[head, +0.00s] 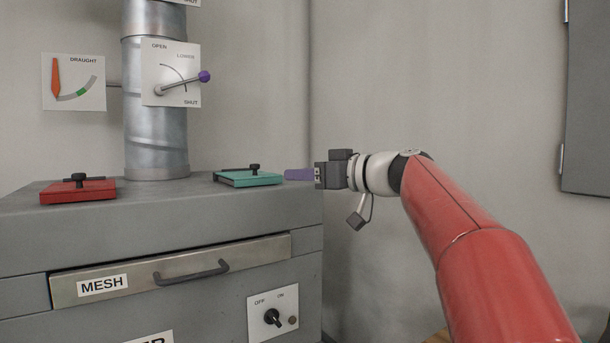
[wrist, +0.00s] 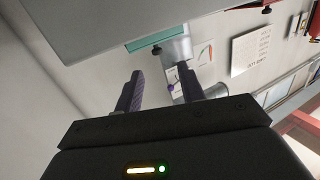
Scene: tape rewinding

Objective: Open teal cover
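The teal cover (head: 248,179) lies flat and closed on top of the grey cabinet, with a black knob standing on it. In the wrist view the teal cover (wrist: 157,43) shows as a thin strip along the cabinet edge, its dark knob beside it. My gripper (head: 287,174) is just right of the cover in the head view, at about its height, with a small gap between. In the wrist view the two purple fingers of my gripper (wrist: 158,86) are spread apart with nothing between them.
A red cover (head: 78,191) with a black knob sits on the left of the cabinet (head: 150,230). A metal flue pipe (head: 157,140) rises behind, carrying a lever plate (head: 171,73). A MESH drawer (head: 170,269) and a switch plate (head: 273,313) are on the front.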

